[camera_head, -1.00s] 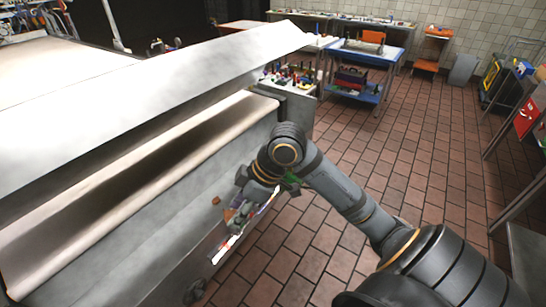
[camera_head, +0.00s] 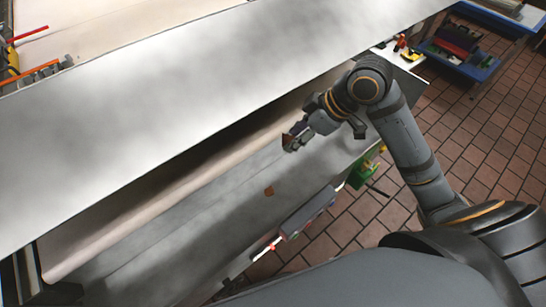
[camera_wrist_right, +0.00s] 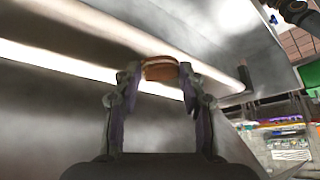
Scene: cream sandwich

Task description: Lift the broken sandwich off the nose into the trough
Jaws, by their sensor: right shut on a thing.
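My right gripper (camera_head: 291,137) is shut on a brown sandwich piece (camera_wrist_right: 160,70), a cream-filled biscuit shape held between its two fingertips in the right wrist view. In the head view the gripper is near the rounded cream belt edge (camera_head: 130,222), which I take as the nose; I cannot tell whether the held piece touches it. A small brown piece (camera_head: 269,190) lies apart, lower on the grey metal surface (camera_head: 215,232) in front of the belt edge. I cannot tell which part is the trough. My left gripper is not in view.
A broad sloping metal cover (camera_head: 190,95) overhangs the belt. A grey box with red and white ends (camera_head: 305,215) and a green object (camera_head: 363,170) sit along the machine's front side. A blue bench (camera_head: 465,45) stands behind. Tiled floor (camera_head: 460,150) is open to the right.

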